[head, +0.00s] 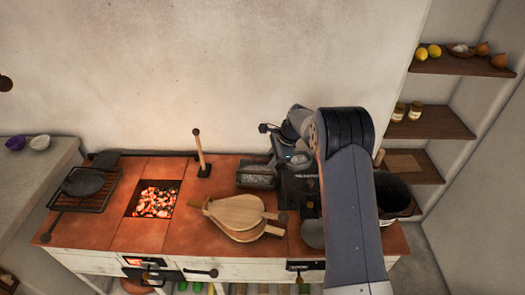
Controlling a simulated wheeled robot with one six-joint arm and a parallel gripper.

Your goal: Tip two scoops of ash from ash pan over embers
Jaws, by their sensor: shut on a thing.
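The embers (154,203) glow orange and grey in a square opening in the tiled hearth top, left of the middle. My gripper (284,157) is over the back of the hearth, right of the embers, shut on what looks like the scoop (257,178). This is a grey metal trough with grey matter in it; its handle is mostly hidden by my gripper. A dark box, apparently the ash pan (298,187), stands just right of it, partly behind my arm. I cannot tell whether scoop and pan touch.
Wooden bellows (238,216) lie between the embers and my arm. An upright wooden-handled tool (200,152) stands behind, right of the embers. A rack (75,199) with a dark pan (84,181) is at left. A black pot (390,190) is right of my arm.

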